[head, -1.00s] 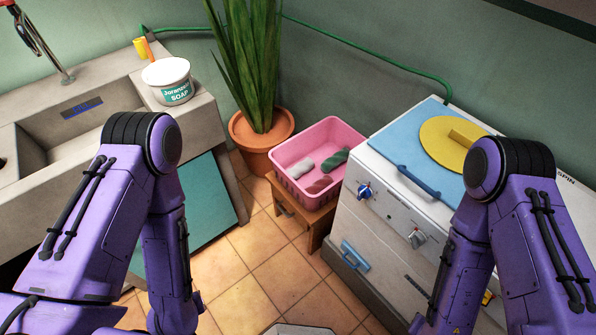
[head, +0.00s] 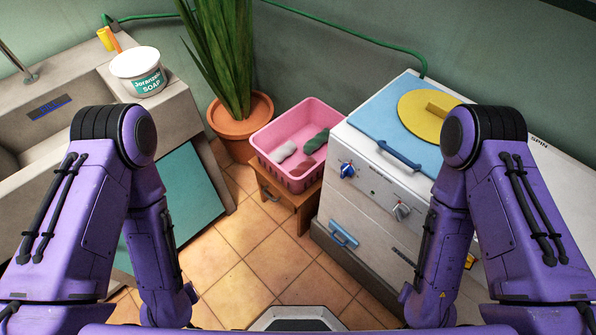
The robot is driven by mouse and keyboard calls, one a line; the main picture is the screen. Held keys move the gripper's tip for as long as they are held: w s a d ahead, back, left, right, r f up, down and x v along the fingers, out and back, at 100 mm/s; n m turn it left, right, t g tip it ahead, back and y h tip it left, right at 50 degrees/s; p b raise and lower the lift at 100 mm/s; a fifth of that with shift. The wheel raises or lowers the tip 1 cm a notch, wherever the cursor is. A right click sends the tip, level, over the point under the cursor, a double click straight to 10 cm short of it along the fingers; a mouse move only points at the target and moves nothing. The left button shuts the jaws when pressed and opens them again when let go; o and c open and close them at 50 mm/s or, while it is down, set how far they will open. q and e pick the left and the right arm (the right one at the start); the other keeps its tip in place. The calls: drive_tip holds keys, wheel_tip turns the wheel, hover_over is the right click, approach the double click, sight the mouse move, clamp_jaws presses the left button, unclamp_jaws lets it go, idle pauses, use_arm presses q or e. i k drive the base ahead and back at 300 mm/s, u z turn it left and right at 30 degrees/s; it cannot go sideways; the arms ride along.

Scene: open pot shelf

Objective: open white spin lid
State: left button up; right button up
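The white lid marked SPIN (head: 562,168) is at the right of the washing machine's top in the head view. My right arm hides part of it, and it looks flat and shut. Beside it on the left is a blue lid (head: 372,115) with a blue handle and a yellow round disc (head: 412,110) on top. My two arms bend down in front of me, the left before the sink and the right before the machine. Neither gripper shows in the picture.
The machine's white front (head: 335,200) has knobs. A pink basket (head: 268,165) with clothes stands on a wooden stool (head: 308,206) to its left. Further left are a potted plant (head: 238,140), a sink (head: 182,118) and a soap tub (head: 140,82). Tiled floor (head: 250,255) is clear between.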

sight(572, 189)
drive_tip(key=z, duration=1.8)
drive_tip(key=k, duration=0.3)
drive_tip(key=z, duration=0.25)
